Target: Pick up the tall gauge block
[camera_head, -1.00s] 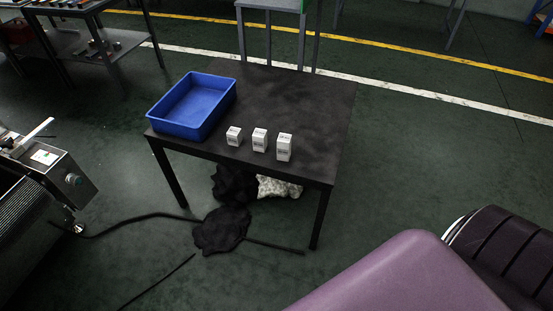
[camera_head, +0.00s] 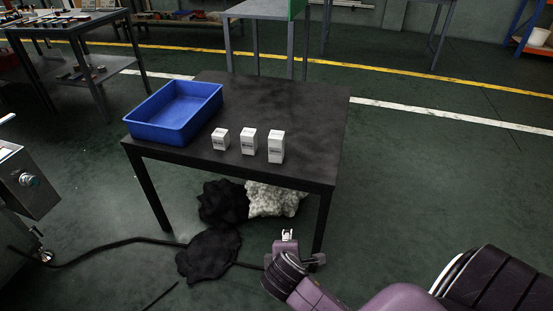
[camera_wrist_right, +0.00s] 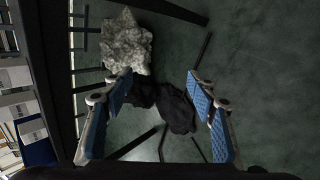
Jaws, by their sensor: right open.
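Three white labelled blocks stand upright in a row near the front edge of the black table (camera_head: 300,110). The tall gauge block (camera_head: 276,146) is the right-hand one, the middle block (camera_head: 249,141) is shorter, and the left block (camera_head: 220,139) is the shortest. My right gripper (camera_head: 287,236) is low in front of the table, below its top and apart from the blocks. In the right wrist view my right gripper (camera_wrist_right: 158,88) has its blue-padded fingers spread, with nothing held between them. My left gripper is not in view.
A blue bin (camera_head: 175,112) sits on the table's left part. Under the table lie a pale speckled heap (camera_head: 274,199) and dark heaps (camera_head: 209,253), with a black cable (camera_head: 95,254) on the floor. A steel machine (camera_head: 25,182) stands at the left. The table's right part is clear.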

